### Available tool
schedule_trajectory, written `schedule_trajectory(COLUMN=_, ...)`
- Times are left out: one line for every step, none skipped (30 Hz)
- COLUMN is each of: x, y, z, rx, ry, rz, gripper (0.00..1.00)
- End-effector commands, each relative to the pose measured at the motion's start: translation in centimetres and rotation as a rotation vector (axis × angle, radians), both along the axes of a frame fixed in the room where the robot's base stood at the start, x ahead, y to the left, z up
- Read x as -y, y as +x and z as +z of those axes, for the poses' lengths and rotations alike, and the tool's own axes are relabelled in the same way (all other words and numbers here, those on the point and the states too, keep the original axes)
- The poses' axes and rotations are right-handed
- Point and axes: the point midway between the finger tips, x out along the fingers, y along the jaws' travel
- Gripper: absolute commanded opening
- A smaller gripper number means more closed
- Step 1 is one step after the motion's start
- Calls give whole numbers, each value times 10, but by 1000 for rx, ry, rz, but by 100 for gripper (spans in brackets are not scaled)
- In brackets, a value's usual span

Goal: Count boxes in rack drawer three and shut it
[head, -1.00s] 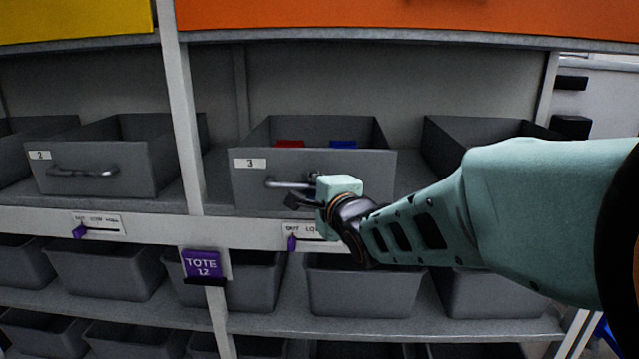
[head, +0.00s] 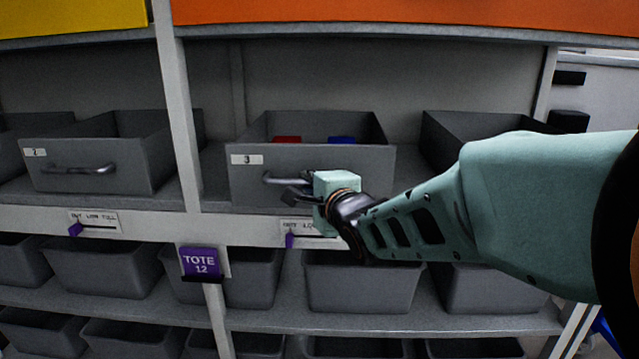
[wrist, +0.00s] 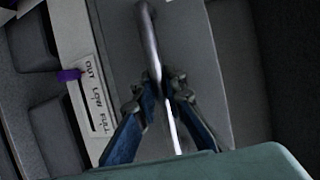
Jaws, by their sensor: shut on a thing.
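The grey drawer three (head: 310,190) sits on the rack shelf, with a white "3" label on its front. Inside it a red box (head: 287,139) and a blue box (head: 342,140) show above the front wall; the drawer floor is hidden. My gripper (head: 298,186) is at the drawer's metal handle (head: 272,180). In the wrist view my gripper (wrist: 160,82) has its fingers closed around the handle bar (wrist: 150,40). The drawer front (wrist: 192,60) fills the middle of that view.
Drawer two (head: 120,170) stands to the left beyond an upright post (head: 178,110). Another grey drawer (head: 440,135) stands to the right, partly behind my arm. Below are a slider label (head: 310,228), a purple "TOTE 12" tag (head: 201,263) and grey totes (head: 360,285).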

Motion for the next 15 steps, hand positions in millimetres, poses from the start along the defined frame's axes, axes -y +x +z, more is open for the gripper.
schedule_trajectory(x=0, y=1, z=0, rx=0, ry=0, rz=0, gripper=0)
schedule_trajectory(x=0, y=2, z=0, rx=0, ry=1, rz=0, gripper=0)
schedule_trajectory(x=0, y=5, z=1, rx=0, ry=1, rz=0, gripper=0)
schedule_trajectory(x=0, y=8, z=1, rx=0, ry=1, rz=1, gripper=0)
schedule_trajectory(x=0, y=11, z=1, rx=-1, ry=1, rz=1, gripper=0)
schedule_trajectory(x=0, y=16, z=1, rx=-1, ry=2, rz=1, gripper=0)
schedule_trajectory(x=0, y=20, z=2, rx=-1, ry=2, rz=2, gripper=0)
schedule_trajectory(x=0, y=24, z=1, rx=-2, ry=3, rz=1, gripper=0)
schedule_trajectory(x=0, y=29, z=2, rx=0, ry=3, rz=2, gripper=0)
schedule_trajectory(x=0, y=32, z=2, rx=-1, ry=2, rz=2, gripper=0)
schedule_trajectory(x=0, y=35, z=1, rx=0, ry=1, rz=2, gripper=0)
schedule_trajectory(x=0, y=38, z=2, rx=1, ry=2, rz=2, gripper=0)
schedule_trajectory(x=0, y=40, z=1, rx=1, ry=2, rz=2, gripper=0)
schedule_trajectory(x=1, y=42, z=1, rx=1, ry=2, rz=2, gripper=0)
schedule_trajectory(x=1, y=43, z=1, rx=1, ry=1, rz=2, gripper=0)
